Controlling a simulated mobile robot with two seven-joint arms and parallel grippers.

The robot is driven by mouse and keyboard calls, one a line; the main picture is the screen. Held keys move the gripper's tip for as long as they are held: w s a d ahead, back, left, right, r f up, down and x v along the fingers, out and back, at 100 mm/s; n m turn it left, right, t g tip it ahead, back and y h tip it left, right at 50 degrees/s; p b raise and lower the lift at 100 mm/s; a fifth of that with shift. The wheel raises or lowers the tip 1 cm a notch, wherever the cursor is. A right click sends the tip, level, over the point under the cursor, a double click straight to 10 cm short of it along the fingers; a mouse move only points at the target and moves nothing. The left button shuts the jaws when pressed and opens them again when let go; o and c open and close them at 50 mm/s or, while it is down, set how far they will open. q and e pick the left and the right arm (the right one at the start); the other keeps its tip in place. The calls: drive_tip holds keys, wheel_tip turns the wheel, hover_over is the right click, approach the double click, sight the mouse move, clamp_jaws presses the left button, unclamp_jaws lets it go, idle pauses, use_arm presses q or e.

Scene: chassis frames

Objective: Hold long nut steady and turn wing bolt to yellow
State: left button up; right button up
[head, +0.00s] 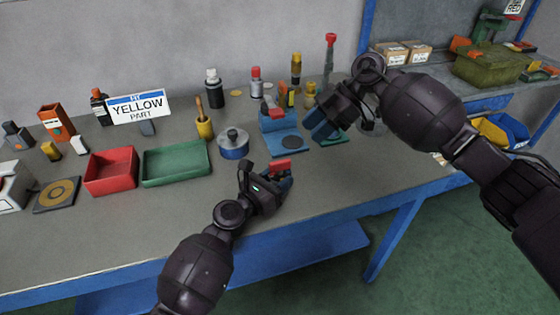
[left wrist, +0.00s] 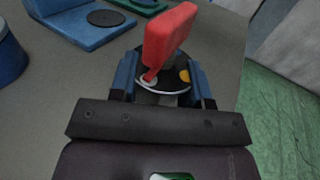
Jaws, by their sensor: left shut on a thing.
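My left gripper (head: 281,182) is near the front edge of the bench, shut on the long nut, which is mostly hidden between its blue fingers. The left wrist view shows the fingers (left wrist: 160,82) on both sides of a round dial plate (left wrist: 165,88). The red wing bolt (left wrist: 170,35) rises from the plate; it also shows in the head view (head: 279,167). Its lower end is by a pale spot, apart from the yellow dot (left wrist: 184,75) to the right. My right gripper (head: 322,123) is above the bench, up and right of the wing bolt and apart from it.
A YELLOW PART sign (head: 138,107) stands at the back. A red tray (head: 111,188), a green tray (head: 150,181), a blue round pot (head: 233,152) and a blue stand (head: 268,137) are left of or behind the grippers. The bench front is clear.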

sight(281, 161)
drive_tip(key=x, duration=1.2)
clamp_jaws()
